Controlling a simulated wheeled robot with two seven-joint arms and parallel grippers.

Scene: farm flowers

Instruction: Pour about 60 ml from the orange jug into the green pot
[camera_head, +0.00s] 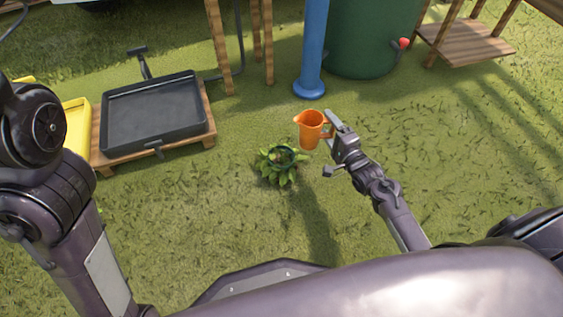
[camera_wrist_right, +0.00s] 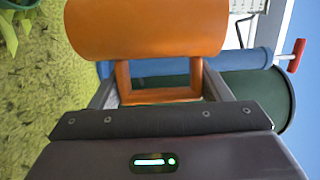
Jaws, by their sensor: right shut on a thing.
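The orange jug (camera_head: 311,131) is in the middle of the head view, its spout to the left and its open top showing. My right gripper (camera_head: 333,124) is shut on the jug's handle at its right side. In the right wrist view, the jug's body (camera_wrist_right: 145,28) spans the top, with the handle (camera_wrist_right: 122,82) between my fingers. The green pot (camera_head: 283,156) stands on the grass just below and left of the jug, ringed by leaves; part of it shows at the wrist view's top left corner (camera_wrist_right: 9,32). The liquid level is hidden. My left arm shows at the left; its gripper is not visible.
A black tray (camera_head: 150,137) on a wooden stand and a yellow container (camera_head: 77,126) are at the left. A blue post (camera_head: 313,50) and a large green barrel (camera_head: 365,35) with a red tap stand behind the jug. The grass around the pot is clear.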

